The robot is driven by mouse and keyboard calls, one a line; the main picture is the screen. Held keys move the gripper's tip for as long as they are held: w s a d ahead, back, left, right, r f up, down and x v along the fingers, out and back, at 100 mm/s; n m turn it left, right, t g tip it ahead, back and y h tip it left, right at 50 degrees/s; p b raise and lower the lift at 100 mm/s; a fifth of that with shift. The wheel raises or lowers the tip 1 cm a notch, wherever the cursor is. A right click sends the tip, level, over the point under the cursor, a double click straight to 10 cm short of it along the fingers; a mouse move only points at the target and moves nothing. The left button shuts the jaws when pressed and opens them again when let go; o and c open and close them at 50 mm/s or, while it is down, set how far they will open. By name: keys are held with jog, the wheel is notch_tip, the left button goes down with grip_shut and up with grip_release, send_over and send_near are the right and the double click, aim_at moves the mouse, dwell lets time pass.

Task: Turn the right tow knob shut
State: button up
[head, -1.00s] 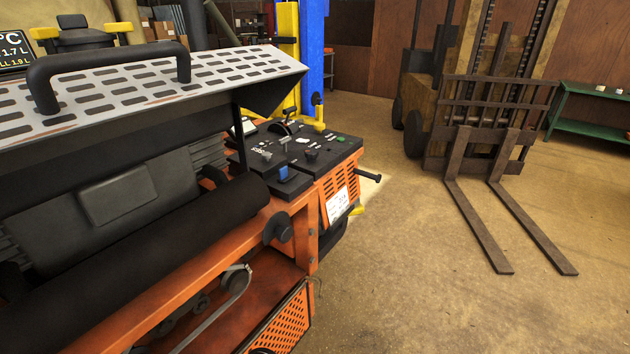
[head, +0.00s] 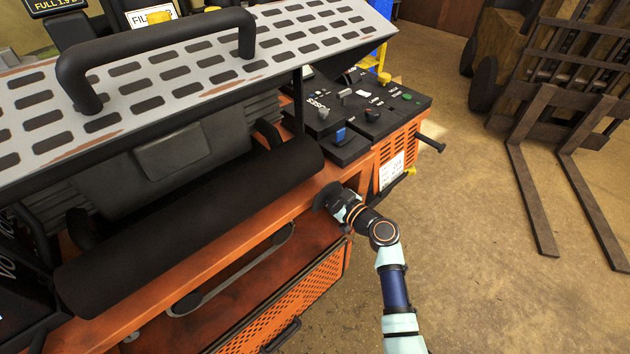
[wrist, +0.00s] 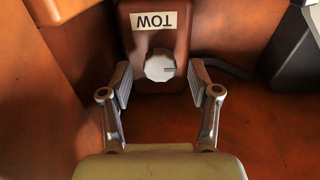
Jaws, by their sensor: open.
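My gripper (wrist: 160,84) is open, with one finger on each side of the knob and a gap visible on both sides. In the head view my gripper (head: 340,200) is at the front right of the orange mower. The knob is hidden there behind my gripper.
The mower's orange frame (head: 225,258) lies left of my arm. A black control panel (head: 365,112) and a protruding black handle (head: 430,143) are above and to the right. A forklift (head: 560,70) stands at the back right. The floor between is clear.

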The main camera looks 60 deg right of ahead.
jog(key=shift+x, duration=1.15)
jog(key=c, duration=1.1)
jog(key=shift+c, duration=0.2)
